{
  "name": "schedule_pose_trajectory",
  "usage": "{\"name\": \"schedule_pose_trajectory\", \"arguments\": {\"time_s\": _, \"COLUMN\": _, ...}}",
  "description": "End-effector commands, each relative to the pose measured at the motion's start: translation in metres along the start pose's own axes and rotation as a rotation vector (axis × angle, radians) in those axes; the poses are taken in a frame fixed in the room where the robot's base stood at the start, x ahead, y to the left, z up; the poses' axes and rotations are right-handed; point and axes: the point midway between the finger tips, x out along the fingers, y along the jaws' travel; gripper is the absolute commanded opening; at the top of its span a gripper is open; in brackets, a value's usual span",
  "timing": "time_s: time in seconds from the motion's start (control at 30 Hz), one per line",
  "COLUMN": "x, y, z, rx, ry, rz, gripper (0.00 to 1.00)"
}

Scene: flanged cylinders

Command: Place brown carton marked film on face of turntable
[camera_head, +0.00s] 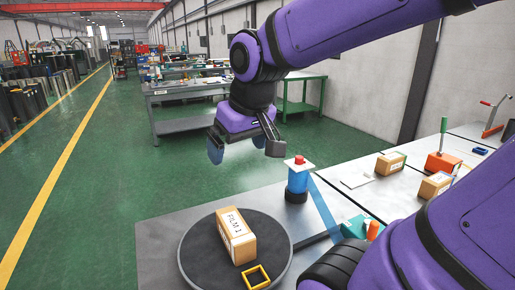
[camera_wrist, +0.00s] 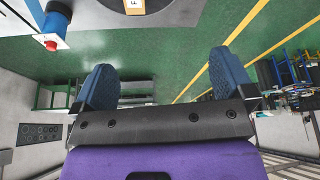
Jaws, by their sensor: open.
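The brown carton marked film (camera_head: 236,236) stands on the face of the dark round turntable (camera_head: 196,258), near its middle. In the wrist view a small part of the carton (camera_wrist: 133,5) shows at the top edge, on the turntable (camera_wrist: 165,5). My gripper (camera_head: 243,150) is open and empty. It hangs in the air beyond the turntable, above and apart from the carton. In the wrist view its two blue fingers (camera_wrist: 168,85) are spread with nothing between them.
A yellow square frame (camera_head: 257,277) lies on the turntable before the carton. A blue cylinder with a red top and white flange (camera_head: 298,180) stands to the right. More brown cartons (camera_head: 390,163) and an orange-based tool (camera_head: 443,162) are on the bench at right. Green floor is clear at left.

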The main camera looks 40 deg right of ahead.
Motion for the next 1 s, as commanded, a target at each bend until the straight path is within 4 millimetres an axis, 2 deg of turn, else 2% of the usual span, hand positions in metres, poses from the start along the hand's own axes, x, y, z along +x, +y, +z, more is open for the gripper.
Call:
{"name": "schedule_pose_trajectory", "arguments": {"time_s": 0.03, "x": -0.012, "y": -0.003, "z": 0.011, "rx": -0.011, "ry": 0.023, "rz": -0.006, "gripper": 1.00}}
{"name": "schedule_pose_trajectory", "arguments": {"time_s": 0.1, "x": -0.023, "y": -0.005, "z": 0.025, "rx": -0.022, "ry": 0.043, "rz": -0.012, "gripper": 1.00}}
{"name": "schedule_pose_trajectory", "arguments": {"time_s": 0.33, "x": -0.041, "y": -0.010, "z": 0.053, "rx": -0.044, "ry": 0.081, "rz": -0.026, "gripper": 1.00}}
{"name": "schedule_pose_trajectory", "arguments": {"time_s": 1.0, "x": -0.043, "y": -0.010, "z": 0.057, "rx": -0.047, "ry": 0.084, "rz": -0.028, "gripper": 1.00}}
